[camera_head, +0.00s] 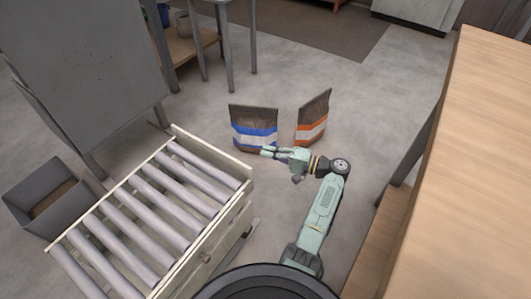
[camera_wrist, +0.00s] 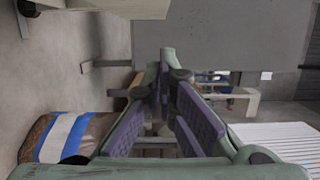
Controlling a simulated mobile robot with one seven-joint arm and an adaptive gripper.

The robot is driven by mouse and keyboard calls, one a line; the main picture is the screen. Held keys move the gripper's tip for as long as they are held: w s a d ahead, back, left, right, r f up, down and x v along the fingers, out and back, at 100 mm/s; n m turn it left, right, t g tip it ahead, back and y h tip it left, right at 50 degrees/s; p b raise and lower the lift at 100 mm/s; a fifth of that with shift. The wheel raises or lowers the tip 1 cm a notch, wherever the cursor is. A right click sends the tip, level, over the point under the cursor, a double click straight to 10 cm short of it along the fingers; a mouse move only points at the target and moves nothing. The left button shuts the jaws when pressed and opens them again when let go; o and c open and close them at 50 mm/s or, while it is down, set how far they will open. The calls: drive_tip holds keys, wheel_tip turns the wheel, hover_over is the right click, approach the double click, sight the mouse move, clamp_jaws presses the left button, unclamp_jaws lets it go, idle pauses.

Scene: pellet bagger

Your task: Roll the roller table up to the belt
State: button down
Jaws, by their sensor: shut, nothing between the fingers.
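The roller table (camera_head: 228,221) stands at the lower left of the head view, a cream frame with several grey rollers across its top. My gripper (camera_head: 266,151) is shut and empty, low beyond the table's far right corner, in front of the blue-banded bag. A gap of floor shows between it and the table. In the wrist view the purple-padded fingers (camera_wrist: 168,85) come together with nothing between them. I cannot make out a belt for certain in either view.
A brown bag with a blue band (camera_head: 253,128) and one with an orange band (camera_head: 312,120) stand on the floor. A grey panel (camera_head: 85,70) and an open grey bin (camera_head: 48,195) are at left. A wooden worktop (camera_head: 475,150) fills the right.

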drive_tip(key=a+p, duration=0.2)
drive_tip(key=a, duration=0.7)
drive_tip(key=shift+s+p, duration=0.3)
drive_tip(key=shift+s, duration=0.15)
